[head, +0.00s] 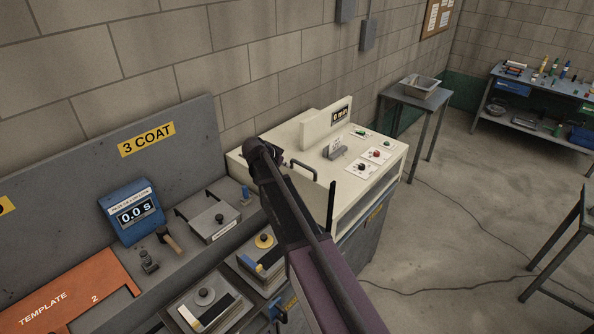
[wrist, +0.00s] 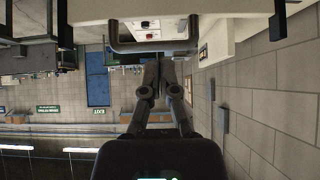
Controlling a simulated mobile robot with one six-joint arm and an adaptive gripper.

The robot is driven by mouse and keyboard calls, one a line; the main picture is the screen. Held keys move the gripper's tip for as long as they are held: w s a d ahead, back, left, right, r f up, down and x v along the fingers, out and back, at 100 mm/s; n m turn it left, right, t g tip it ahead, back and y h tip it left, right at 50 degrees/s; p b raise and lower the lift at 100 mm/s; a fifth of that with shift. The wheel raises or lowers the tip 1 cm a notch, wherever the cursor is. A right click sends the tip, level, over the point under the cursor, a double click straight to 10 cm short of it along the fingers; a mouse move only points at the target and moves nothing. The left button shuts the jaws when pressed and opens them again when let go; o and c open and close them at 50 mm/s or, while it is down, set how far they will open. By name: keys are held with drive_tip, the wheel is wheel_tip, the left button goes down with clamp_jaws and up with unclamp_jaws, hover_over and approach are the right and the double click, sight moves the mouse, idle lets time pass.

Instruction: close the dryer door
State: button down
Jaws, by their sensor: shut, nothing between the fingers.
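The cream dryer (head: 345,150) stands in the middle of the head view, with a dark U-shaped handle (head: 303,163) on its top. A dark bar handle on a cream surface also shows at the top of the wrist view (wrist: 150,47). My gripper (wrist: 161,66) is shut and empty, its fingertips close to that bar; I cannot tell if they touch it. In the head view my arm covers the dryer's left part, and my fingers cannot be made out. A thin dark upright bar (head: 331,207) stands at the dryer's front. How far the door is open is unclear.
Left of the dryer is a grey bench with a blue timer (head: 133,211), an orange template (head: 62,295) and several lidded boxes. A block wall runs behind. A side table with a metal tray (head: 419,87) stands beyond. The floor at right is open, with cables.

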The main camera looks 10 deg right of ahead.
sight(298, 171)
drive_tip(key=shift+d+f, duration=0.1)
drive_tip(key=b+x, duration=0.5)
drive_tip(key=x, duration=0.2)
drive_tip(key=shift+w+d+f+b, duration=0.1)
drive_tip(key=shift+w+f+b, duration=0.05)
drive_tip(key=shift+f+b, duration=0.2)
drive_tip(key=shift+b+x, duration=0.65)
drive_tip(key=shift+x, duration=0.35)
drive_tip(key=shift+d+r, duration=0.1)
drive_tip(key=shift+d, duration=0.05)
